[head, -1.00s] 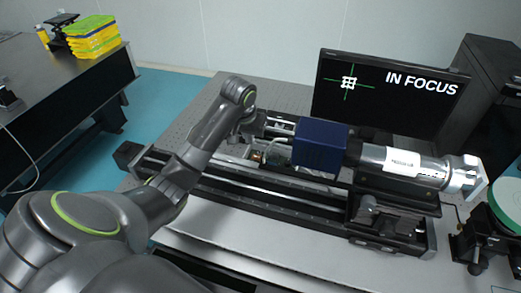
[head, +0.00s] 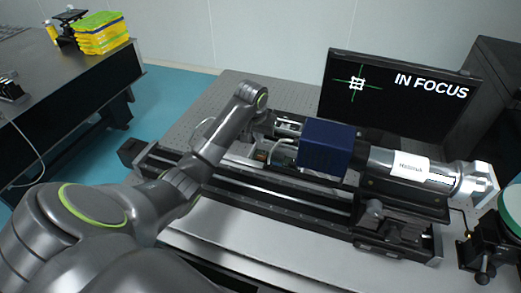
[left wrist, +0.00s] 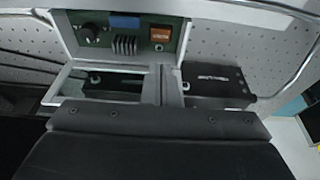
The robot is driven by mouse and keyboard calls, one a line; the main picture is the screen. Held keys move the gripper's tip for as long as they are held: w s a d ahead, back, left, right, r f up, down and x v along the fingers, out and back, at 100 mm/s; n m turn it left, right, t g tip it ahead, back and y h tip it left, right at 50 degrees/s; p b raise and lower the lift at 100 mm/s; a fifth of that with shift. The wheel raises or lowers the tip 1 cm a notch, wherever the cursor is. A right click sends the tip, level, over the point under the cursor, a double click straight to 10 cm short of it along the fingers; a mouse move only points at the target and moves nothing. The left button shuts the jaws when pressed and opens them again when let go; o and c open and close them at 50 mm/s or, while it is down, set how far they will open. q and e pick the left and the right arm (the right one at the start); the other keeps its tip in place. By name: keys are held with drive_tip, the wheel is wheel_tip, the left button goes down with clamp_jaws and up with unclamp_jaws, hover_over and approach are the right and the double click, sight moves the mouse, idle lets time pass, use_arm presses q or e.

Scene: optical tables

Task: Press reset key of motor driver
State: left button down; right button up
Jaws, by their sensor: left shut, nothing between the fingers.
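The motor driver shows in the left wrist view as a pale housing with a green panel (left wrist: 130,38). The panel carries a black knob (left wrist: 88,32), a blue block, dark fins and a small orange-lit part (left wrist: 160,35); I cannot tell which is the reset key. In the head view only a small green and orange bit (head: 262,156) shows behind the rail. My left gripper (head: 264,124) is shut and empty, close to the driver. Its dark body (left wrist: 155,125) fills the bottom of the wrist view; contact with the panel cannot be seen. My right gripper is not in view.
A blue box (head: 326,150) and a silver cylinder (head: 448,178) stand on the long black rail, right of my gripper. A monitor (head: 385,100) reading "IN FOCUS" stands behind. A black labelled box (left wrist: 215,85) sits right of the driver. Perforated tabletop (head: 225,90) lies clear behind my arm.

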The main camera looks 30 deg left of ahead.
sight(261, 156)
use_arm(q)
drive_tip(key=x, duration=0.2)
drive_tip(key=p+x, duration=0.1)
drive_tip(key=x, duration=0.4)
drive_tip(key=shift+s+d, duration=0.15)
drive_tip(key=shift+s, duration=0.2)
drive_tip(key=shift+f+p, duration=0.3)
drive_tip(key=shift+f, duration=0.45)
drive_tip(key=shift+f, duration=0.1)
